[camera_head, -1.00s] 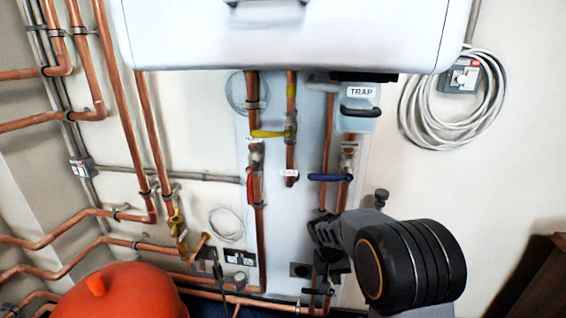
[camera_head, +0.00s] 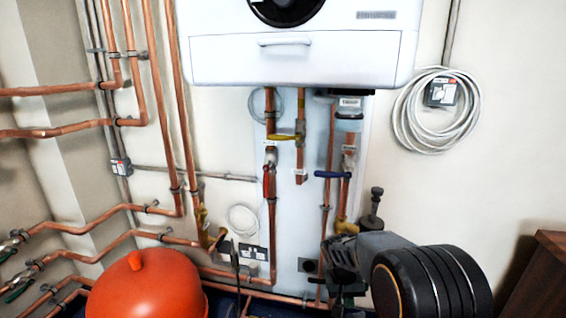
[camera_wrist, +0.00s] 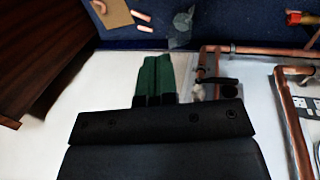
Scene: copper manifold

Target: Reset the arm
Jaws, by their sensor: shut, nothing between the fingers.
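My arm reaches in from the lower right of the head view, with its wrist end low in front of the pipework. In the wrist view my gripper (camera_wrist: 154,78) shows as two green fingers side by side, shut and empty. The fingers point toward copper pipes (camera_wrist: 262,50) and the blue floor; I cannot tell how far apart they are. In the head view the fingertips are hard to make out against dark fittings.
A white boiler (camera_head: 290,55) hangs above copper pipes with a yellow valve handle (camera_head: 283,137) and a blue one (camera_head: 332,174). A red-orange vessel (camera_head: 145,285) stands lower left. Coiled cable (camera_head: 408,122) hangs on the right wall. Brown furniture (camera_head: 540,275) stands lower right.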

